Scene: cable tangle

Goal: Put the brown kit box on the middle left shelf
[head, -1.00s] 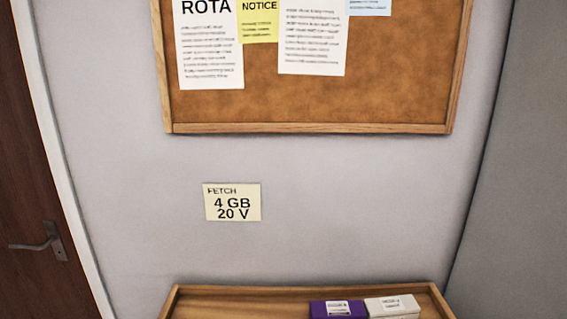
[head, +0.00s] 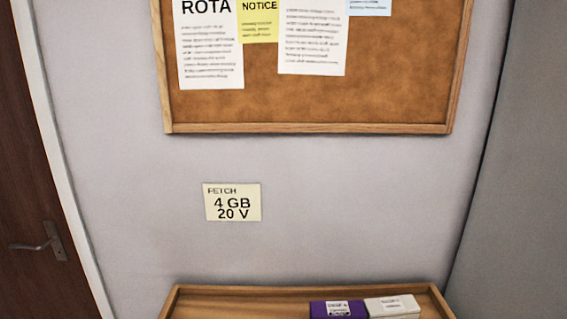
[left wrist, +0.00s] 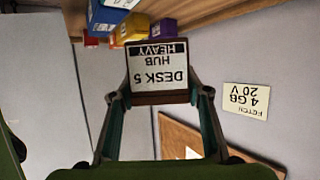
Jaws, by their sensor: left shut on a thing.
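A brown box (left wrist: 158,68) shows in the left wrist view, with a white label reading "DESK 5 HUB HEAVY" upside down. My left gripper (left wrist: 160,97) is shut on it, one finger at each side. The box is near the middle of that view, and most of its other faces are hidden. The left gripper is not in the head view. My right gripper is in neither view. I cannot make out a middle left shelf in these frames.
In the head view, a purple box (head: 337,309) and a white box (head: 392,306) stand on a wooden top (head: 240,296) below a note (head: 232,202) and a corkboard (head: 300,100). The wrist view shows blue (left wrist: 108,15) and yellow (left wrist: 130,28) boxes. A door (head: 35,200) is at left.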

